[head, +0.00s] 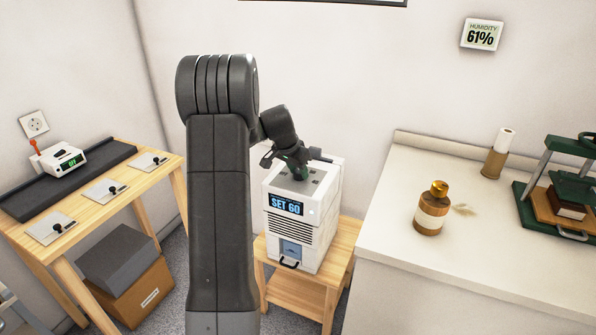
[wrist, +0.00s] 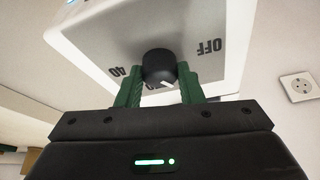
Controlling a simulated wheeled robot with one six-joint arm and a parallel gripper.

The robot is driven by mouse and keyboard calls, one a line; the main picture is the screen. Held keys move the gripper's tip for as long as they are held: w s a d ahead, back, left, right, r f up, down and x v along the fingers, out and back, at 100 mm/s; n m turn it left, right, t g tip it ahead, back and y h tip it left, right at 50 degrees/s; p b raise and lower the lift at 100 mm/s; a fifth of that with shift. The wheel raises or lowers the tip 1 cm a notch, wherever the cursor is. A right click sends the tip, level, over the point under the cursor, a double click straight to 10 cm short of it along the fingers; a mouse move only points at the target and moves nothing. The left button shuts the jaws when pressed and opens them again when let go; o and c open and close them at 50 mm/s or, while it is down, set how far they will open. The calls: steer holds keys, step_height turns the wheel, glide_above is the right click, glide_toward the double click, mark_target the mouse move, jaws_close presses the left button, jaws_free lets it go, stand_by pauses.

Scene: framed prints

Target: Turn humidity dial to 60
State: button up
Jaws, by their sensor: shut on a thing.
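The white humidifier unit (head: 301,225) stands on a small wooden table, and its front display (head: 286,205) reads "SET 60". The black humidity dial (wrist: 159,66) is on its top, with a white pointer mark and the printed labels "OFF" and "40" near it; another label is mostly hidden behind my gripper. My gripper (wrist: 164,90) has its green fingers on both sides of the dial and is shut on it. In the head view my gripper (head: 297,172) is over the unit's top and hides the dial.
A cream counter (head: 475,260) at right holds an amber bottle (head: 431,208), a roll (head: 497,153) and a green press (head: 560,185). A wooden bench (head: 85,215) stands at left, with boxes (head: 125,272) below. The small table (head: 347,245) supports the unit.

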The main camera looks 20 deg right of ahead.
steer(key=o, duration=1)
steer(key=v, duration=1.4)
steer(key=shift+s+f, duration=0.1)
steer(key=shift+f, duration=0.05)
steer(key=x, duration=1.3)
steer(key=shift+d+f, duration=0.15)
steer(key=shift+f, duration=0.1)
